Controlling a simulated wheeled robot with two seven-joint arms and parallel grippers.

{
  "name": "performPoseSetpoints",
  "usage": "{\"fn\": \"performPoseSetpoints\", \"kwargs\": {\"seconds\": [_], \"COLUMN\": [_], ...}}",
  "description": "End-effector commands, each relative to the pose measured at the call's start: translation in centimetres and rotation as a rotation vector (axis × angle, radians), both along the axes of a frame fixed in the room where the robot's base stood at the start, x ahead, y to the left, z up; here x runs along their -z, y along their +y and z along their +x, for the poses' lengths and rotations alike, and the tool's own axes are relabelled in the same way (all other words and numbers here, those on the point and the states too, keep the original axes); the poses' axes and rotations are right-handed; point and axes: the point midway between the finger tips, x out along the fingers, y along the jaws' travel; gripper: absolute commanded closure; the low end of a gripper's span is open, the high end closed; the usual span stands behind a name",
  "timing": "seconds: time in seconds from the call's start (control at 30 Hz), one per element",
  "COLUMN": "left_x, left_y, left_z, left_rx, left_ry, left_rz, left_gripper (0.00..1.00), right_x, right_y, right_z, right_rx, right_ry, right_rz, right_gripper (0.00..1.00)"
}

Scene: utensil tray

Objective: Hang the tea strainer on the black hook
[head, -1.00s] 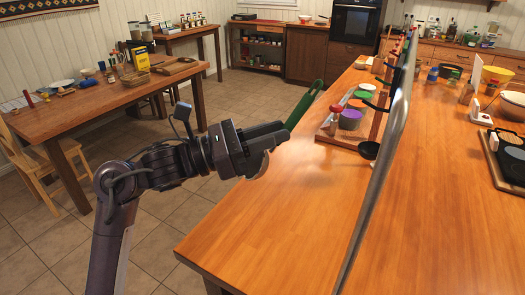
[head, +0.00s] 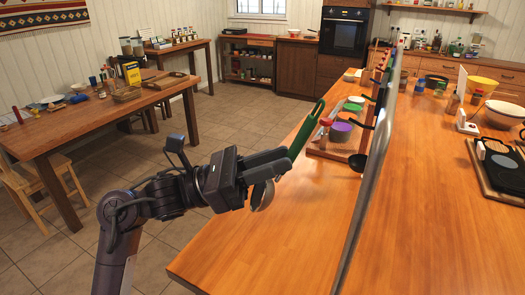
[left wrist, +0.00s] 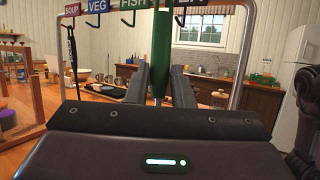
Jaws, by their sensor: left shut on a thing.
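My left gripper (head: 268,168) is shut on the tea strainer's green handle (head: 308,124), which slants up and away past the fingertips. The strainer's metal bowl (head: 263,194) hangs below the fingers, partly hidden. In the left wrist view the handle (left wrist: 161,50) stands upright between the fingers (left wrist: 160,85). Beyond it is a metal rack (left wrist: 244,40) with labelled hooks. The black hook (left wrist: 181,19) is just right of the handle, under a dark label cut off at the top; the strainer is apart from it. My right gripper is not in view.
A black ladle (left wrist: 72,60) hangs at the SOUP hook; VEG and FISH hooks lie between. In the head view the rack's metal post (head: 372,165) crosses the wooden counter (head: 300,235). The near counter is clear.

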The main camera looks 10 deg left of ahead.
Motion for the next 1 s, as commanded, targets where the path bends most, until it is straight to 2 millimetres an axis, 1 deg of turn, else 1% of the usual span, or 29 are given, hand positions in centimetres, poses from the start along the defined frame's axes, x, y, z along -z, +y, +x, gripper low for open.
{"fn": "performPoseSetpoints", "kwargs": {"seconds": [0.03,0.87,0.9,1.0], "left_x": [-0.2,0.2,0.8,1.0], "left_y": [-0.3,-5.1,-5.1,-5.4], "left_z": [-0.1,-1.7,-1.7,-1.8], "left_rx": [0.000,0.000,-0.001,0.000], "left_ry": [0.001,0.002,-0.002,-0.003], "left_rz": [-0.001,-0.001,0.001,0.001], "left_gripper": [1.00,1.00,1.00,1.00], "right_x": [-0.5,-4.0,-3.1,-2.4], "right_y": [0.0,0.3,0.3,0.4], "right_z": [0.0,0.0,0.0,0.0], "right_rx": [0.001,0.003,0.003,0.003], "right_ry": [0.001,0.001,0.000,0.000], "right_rz": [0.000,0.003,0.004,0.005], "right_gripper": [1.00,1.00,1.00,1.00]}}
